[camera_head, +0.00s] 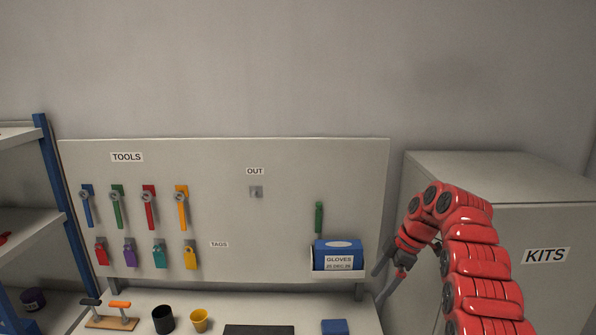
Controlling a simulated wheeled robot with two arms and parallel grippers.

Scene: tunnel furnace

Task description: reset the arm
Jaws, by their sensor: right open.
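My right arm is red and comes in from the lower right, arching up and then bending down to the left. My right gripper (384,278) is open, with its dark fingers pointing left and down beside the right edge of the tool board (300,165). Nothing shows between its fingers. It appears close to the blue glove box (338,252), but I cannot tell the exact gap. My left arm and left gripper are not in view.
A grey KITS cabinet (440,172) stands behind my right arm. Coloured tools and tags hang on the board. Below are a black cup (163,319), a yellow cup (199,320) and a blue block (334,327). Blue-framed shelves (60,190) stand left.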

